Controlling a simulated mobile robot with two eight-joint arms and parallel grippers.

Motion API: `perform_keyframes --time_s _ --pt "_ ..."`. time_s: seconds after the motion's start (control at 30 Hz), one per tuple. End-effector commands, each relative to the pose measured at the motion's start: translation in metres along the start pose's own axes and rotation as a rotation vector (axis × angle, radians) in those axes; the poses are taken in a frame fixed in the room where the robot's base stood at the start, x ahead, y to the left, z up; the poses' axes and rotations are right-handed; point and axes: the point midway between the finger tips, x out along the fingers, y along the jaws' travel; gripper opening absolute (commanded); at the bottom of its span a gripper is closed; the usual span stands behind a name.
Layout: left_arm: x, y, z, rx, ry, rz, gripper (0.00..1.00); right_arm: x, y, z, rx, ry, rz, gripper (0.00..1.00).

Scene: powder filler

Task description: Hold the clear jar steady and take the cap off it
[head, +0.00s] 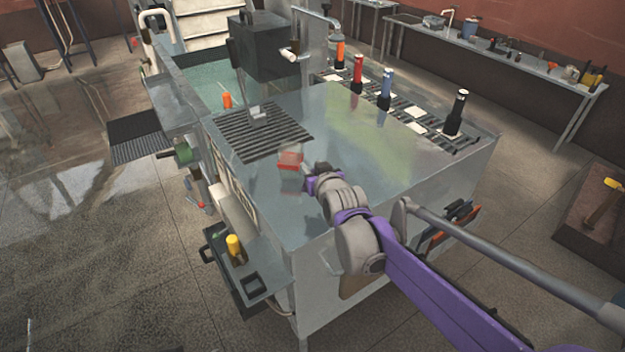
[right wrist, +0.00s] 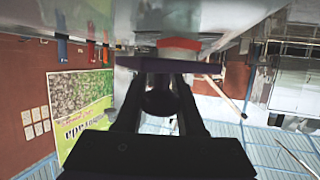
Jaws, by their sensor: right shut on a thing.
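The red cap also shows at the top of the right wrist view (right wrist: 180,43). My right gripper (head: 307,181) reaches the jar from its right side and is shut on it. Its two dark fingers (right wrist: 165,78) show in the right wrist view. The jar's outline there is hard to make out, and the finger contact is partly hidden. My left gripper is in neither view.
A slatted black grate (head: 262,133) lies behind and left of the jar. Several coloured bottles, including a red one (head: 357,73), stand along the back right edge. A dark box (head: 265,48) rises at the back. The middle of the machine top (head: 370,150) is clear.

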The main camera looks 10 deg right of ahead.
Motion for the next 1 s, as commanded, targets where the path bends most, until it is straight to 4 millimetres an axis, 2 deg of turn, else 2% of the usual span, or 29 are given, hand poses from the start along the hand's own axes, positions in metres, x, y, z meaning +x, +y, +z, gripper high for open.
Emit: perform_keyframes --time_s 0.03,0.1,0.53,0.97,1.0 --pt "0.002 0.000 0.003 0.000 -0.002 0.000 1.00 0.004 0.000 0.013 0.000 -0.001 0.000 0.00" --pt "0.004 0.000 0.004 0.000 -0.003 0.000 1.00 0.009 0.000 0.025 0.000 -0.001 0.000 0.00" --pt "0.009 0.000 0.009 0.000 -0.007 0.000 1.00 0.027 0.001 0.074 0.000 -0.001 0.000 0.00" --pt "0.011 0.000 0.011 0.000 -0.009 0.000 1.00 0.030 0.001 0.082 0.000 -0.001 0.000 0.00" --pt "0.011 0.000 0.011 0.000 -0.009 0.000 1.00 0.030 0.001 0.082 0.000 -0.001 0.000 0.43"
